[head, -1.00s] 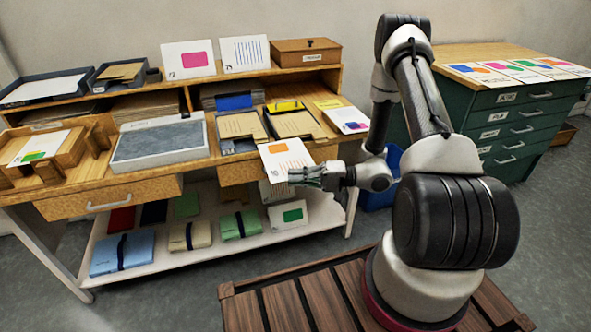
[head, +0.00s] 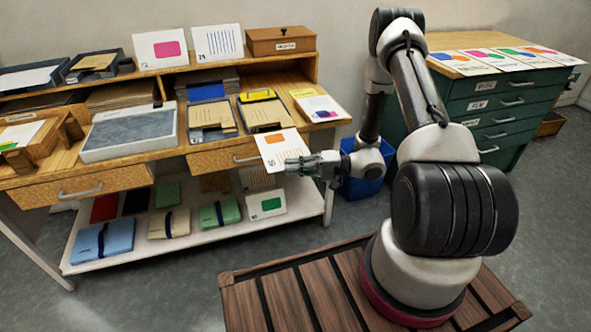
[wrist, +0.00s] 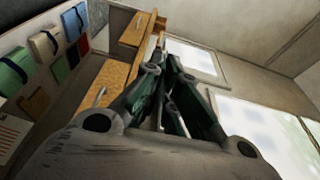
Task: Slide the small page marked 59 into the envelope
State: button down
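A small white page (head: 282,149) with an orange square and printed lines is held tilted in front of the desk's right part. Its corner number is too small to read surely. My gripper (head: 304,163) is shut on the page's lower right edge. In the wrist view the gripper's fingers (wrist: 166,92) are close together and the page between them is hard to make out. Two tan envelopes, a left one (head: 209,132) and a right one (head: 266,116), lie on the desk behind the page. I cannot tell which is the task's envelope.
The wooden desk (head: 180,158) has a grey-topped box (head: 128,133) and a leaflet (head: 320,108). A lower shelf (head: 200,236) bears folders and cards. A blue bin (head: 362,182) and a green cabinet (head: 490,120) stand to the right. Open floor lies before the desk.

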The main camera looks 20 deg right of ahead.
jog(key=shift+w+f, duration=0.2)
jog(key=shift+w, duration=11.15)
jog(key=c, duration=1.6)
grip_release()
jog(key=shift+o, duration=0.2)
jog(key=shift+s, duration=0.1)
